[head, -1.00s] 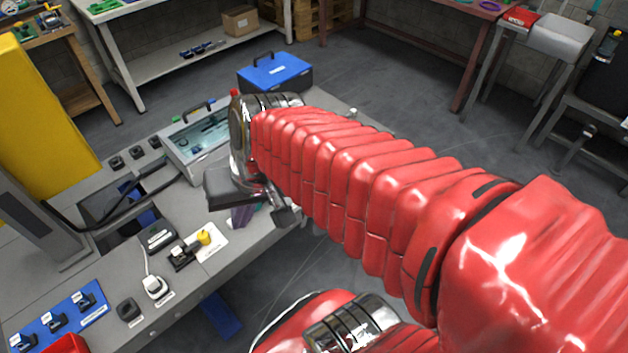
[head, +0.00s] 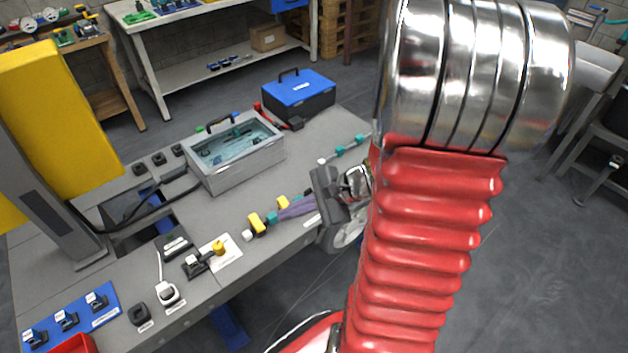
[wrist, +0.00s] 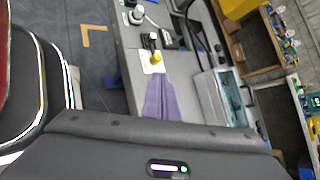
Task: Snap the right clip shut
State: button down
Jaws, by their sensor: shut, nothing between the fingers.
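The grey case with a clear top (head: 228,178) and a dark handle stands on the bench, left of my gripper. It also shows in the wrist view (wrist: 226,104), at the right. Its clips are too small to make out, so I cannot tell whether the right one is open or shut. My gripper (head: 329,196) is at the bench's right edge, apart from the case, partly hidden by my red arm. It is shut and empty. In the wrist view dark grey parts of mine fill the bottom, and no fingertips show.
A purple cloth (head: 297,209) lies at the bench's front edge, beside small yellow and teal parts. A blue toolbox (head: 299,94) stands behind the case. A yellow column (head: 60,120) rises at the left. Bench surface is free between the case and the cloth.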

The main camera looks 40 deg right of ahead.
jog(key=s+d+f+m+t+h, duration=0.2)
jog(key=d+f+m, duration=0.4)
jog(key=d, duration=0.4)
jog(key=s+d+f+m+t+h, duration=0.3)
jog(key=d+f+m+h, duration=0.2)
jog(key=d+m, duration=0.4)
jog(key=shift+s+d+f+m, duration=0.3)
jog(key=shift+d+f, duration=0.35)
jog(key=shift+f, duration=0.25)
jog(key=shift+w, duration=0.1)
jog(key=shift+w+r+x, duration=0.2)
jog(key=shift+r+x, duration=0.15)
jog(key=shift+x, duration=1.85)
jog(key=shift+w+r+x, duration=0.2)
jog(key=shift+r+x, duration=0.2)
jog(key=shift+x, duration=1.85)
jog(key=shift+w+r+x, duration=0.2)
jog(key=shift+r+x, duration=0.15)
jog(key=shift+x, duration=1.85)
